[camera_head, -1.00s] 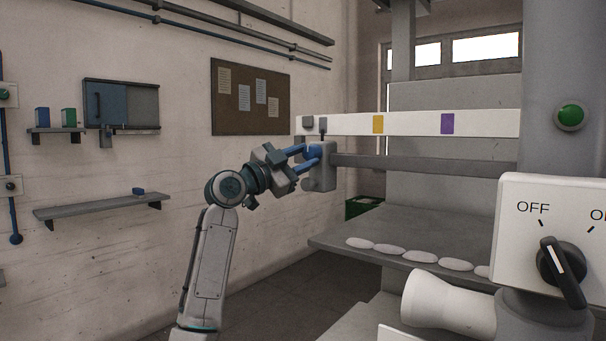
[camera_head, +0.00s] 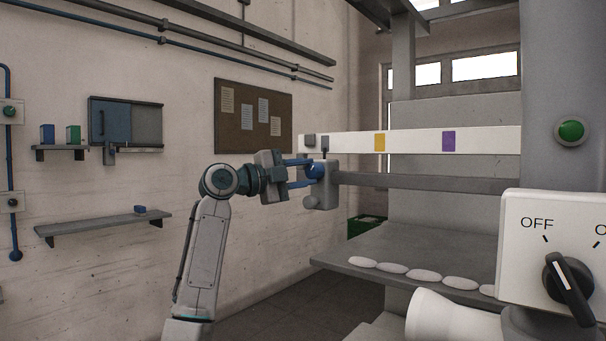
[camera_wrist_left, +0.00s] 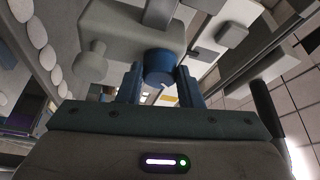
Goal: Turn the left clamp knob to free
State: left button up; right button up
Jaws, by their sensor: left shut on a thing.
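The left clamp knob is a blue round knob (camera_head: 316,170) on the grey clamp block (camera_head: 321,194) at the left end of the white rail (camera_head: 350,143). My left gripper (camera_head: 308,172) comes from the left and has its blue fingers on the knob, shut on it. In the left wrist view the knob (camera_wrist_left: 159,66) sits between the two finger tips, with the clamp block (camera_wrist_left: 130,30) behind it. A small white mark shows on the knob's lower edge there. My right gripper is not in view.
A grey shelf (camera_head: 415,254) with several white oval pieces lies below right of the clamp. A white switch box (camera_head: 535,204) with a black dial stands at the right front. A wall shelf (camera_head: 100,229) is at left. The floor below the clamp looks clear.

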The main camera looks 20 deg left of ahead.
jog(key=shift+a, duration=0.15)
pick_arm(q)
jog(key=o, duration=1)
jog(key=shift+c, duration=0.2)
jog(key=shift+s+a, duration=0.15)
jog(key=r+b+v, duration=0.1)
jog(key=b+v, duration=0.3)
jog(key=v, duration=0.6)
jog(key=shift+s+f, duration=0.2)
jog(key=shift+f, duration=0.25)
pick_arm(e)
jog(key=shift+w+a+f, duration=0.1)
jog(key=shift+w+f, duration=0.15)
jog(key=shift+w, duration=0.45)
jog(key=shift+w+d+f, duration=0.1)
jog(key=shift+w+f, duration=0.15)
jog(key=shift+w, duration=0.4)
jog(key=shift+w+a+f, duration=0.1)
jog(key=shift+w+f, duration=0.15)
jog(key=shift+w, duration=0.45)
